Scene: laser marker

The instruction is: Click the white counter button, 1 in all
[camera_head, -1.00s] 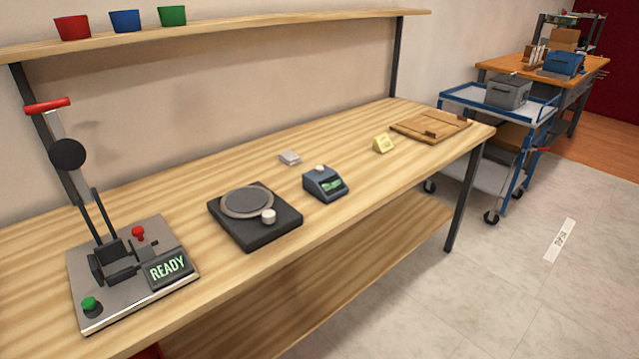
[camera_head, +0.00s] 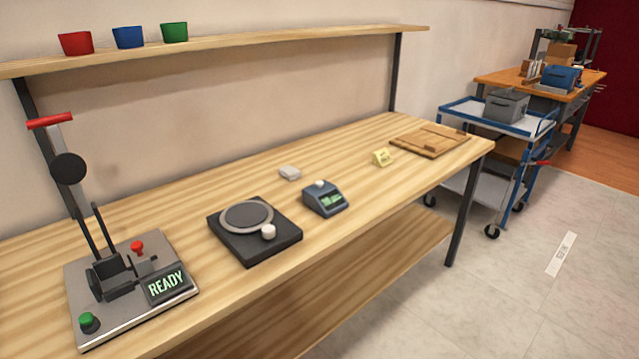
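A small blue-grey counter box (camera_head: 326,200) stands on the wooden bench, right of the black turntable unit. It has a white button (camera_head: 319,183) on top and a green lit display (camera_head: 332,200) on its front; the digits are too small to read. Nothing touches the button. Neither of my grippers is in view.
A blue cart (camera_head: 470,112) stands beyond. The bench front is clear.

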